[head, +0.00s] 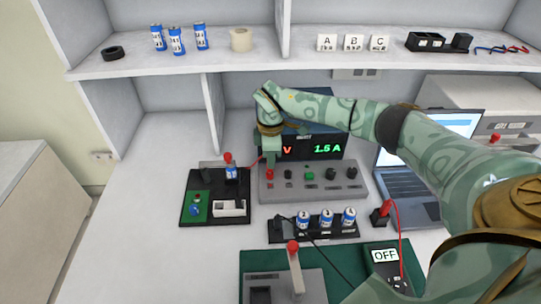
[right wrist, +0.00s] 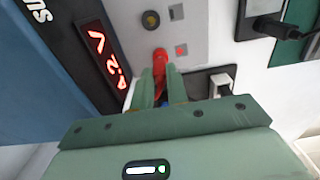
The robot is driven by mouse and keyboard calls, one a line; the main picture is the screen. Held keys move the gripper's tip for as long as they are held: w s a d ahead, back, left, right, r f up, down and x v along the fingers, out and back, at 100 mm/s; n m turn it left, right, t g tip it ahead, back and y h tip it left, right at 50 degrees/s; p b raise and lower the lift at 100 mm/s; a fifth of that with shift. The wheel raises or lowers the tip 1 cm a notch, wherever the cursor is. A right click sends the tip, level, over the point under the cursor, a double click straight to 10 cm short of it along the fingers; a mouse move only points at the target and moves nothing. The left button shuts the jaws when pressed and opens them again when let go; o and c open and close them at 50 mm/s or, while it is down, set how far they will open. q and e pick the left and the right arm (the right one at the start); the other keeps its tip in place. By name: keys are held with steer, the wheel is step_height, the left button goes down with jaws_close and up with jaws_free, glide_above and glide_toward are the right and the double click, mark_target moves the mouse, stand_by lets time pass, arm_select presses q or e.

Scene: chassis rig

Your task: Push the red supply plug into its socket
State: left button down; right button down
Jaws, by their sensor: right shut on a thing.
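The power supply (head: 318,182) has a grey front panel with a red-and-green lit display (head: 327,149) above it. My right gripper (head: 270,161) points down at the left end of this panel. In the right wrist view its fingers (right wrist: 161,83) are shut on the red supply plug (right wrist: 160,58). The plug also shows just below the fingers in the head view (head: 270,174). Its tip is at or very near the panel; the socket under it is hidden, so I cannot tell how deep it sits. My left gripper is not in view.
A green-and-black board (head: 190,213) with a red-topped part stands left of the supply. A battery holder (head: 290,236) with several blue cells lies in front. A laptop (head: 408,190) stands to the right. A shelf (head: 275,60) runs above. The table at far left is clear.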

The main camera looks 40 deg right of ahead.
steer(key=shift+f, duration=0.45)
steer(key=c, duration=1.3)
jaws_free()
step_height(320, 180, up, 16)
steer(key=p, duration=0.4)
steer(key=shift+r, duration=0.15)
